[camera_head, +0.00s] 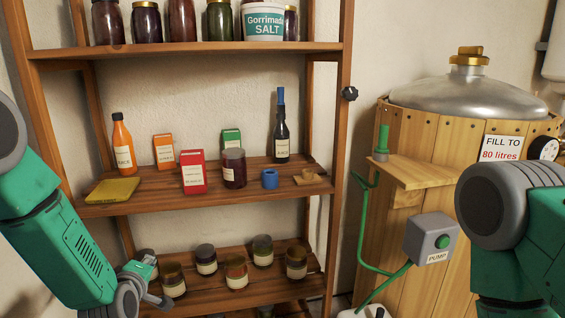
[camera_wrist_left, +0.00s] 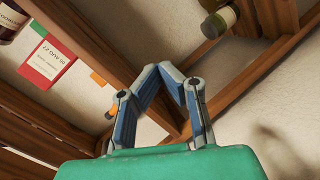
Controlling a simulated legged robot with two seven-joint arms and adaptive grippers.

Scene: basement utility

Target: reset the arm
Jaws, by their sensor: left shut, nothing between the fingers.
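My left arm (camera_head: 60,245) comes in from the left, in front of the wooden shelf. Its gripper (camera_head: 162,301) is low, in front of the lowest visible shelf board and near its jars. In the left wrist view the gripper's fingers (camera_wrist_left: 166,68) meet at their tips, shut with nothing between them. My right arm (camera_head: 520,235) shows at the right edge, in front of the wooden barrel; its gripper is out of view.
The shelf unit (camera_head: 190,48) holds an orange bottle (camera_head: 122,145), a red box (camera_head: 193,172), a dark bottle (camera_head: 281,138) and several jars. Right of it stand the barrel (camera_head: 440,125), a pump box (camera_head: 428,238) and green hose (camera_head: 362,225).

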